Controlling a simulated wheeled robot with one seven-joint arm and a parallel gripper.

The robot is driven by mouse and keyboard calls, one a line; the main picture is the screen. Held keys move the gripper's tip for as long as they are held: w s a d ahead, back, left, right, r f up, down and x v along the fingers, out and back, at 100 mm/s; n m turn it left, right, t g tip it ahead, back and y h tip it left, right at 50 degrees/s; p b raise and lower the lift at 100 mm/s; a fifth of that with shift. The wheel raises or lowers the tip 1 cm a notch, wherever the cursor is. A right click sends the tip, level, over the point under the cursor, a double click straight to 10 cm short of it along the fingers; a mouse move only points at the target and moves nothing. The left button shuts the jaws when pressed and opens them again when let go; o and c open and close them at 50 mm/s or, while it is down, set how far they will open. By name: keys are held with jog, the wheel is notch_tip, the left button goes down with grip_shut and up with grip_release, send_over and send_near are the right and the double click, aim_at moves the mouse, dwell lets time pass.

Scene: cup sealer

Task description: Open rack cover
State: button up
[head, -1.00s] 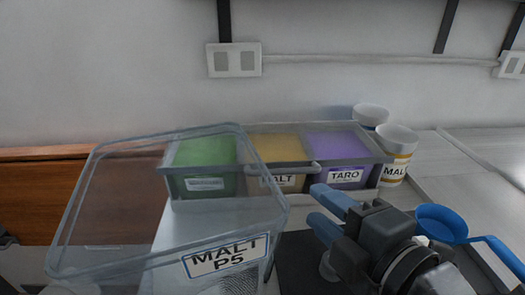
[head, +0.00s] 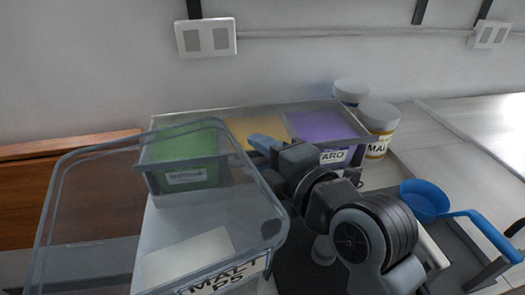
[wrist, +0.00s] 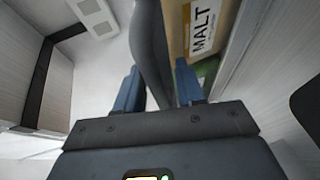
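The rack (head: 150,178) is a clear-sided box at the back of the counter. It holds green, yellow and purple contents side by side under a clear cover (head: 285,110). The cover's front handle, seen earlier in the head view, is now hidden there by my gripper (head: 264,143). In the wrist view a grey curved bar, apparently the handle (wrist: 152,50), runs between the two blue fingers of my gripper (wrist: 158,85). The fingers are apart, with a gap on the right side of the bar. The MALT label (wrist: 203,25) shows beyond them. The cover looks shut.
A large clear bin (head: 65,215) labelled MALT P5 stands in front on the left, close to my arm. White jars (head: 380,116) stand right of the rack. A blue scoop (head: 425,200) lies at the right. The wall (head: 90,60) is close behind.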

jog(key=shift+c, duration=0.3)
grip_shut()
jog(key=shift+r, duration=0.1)
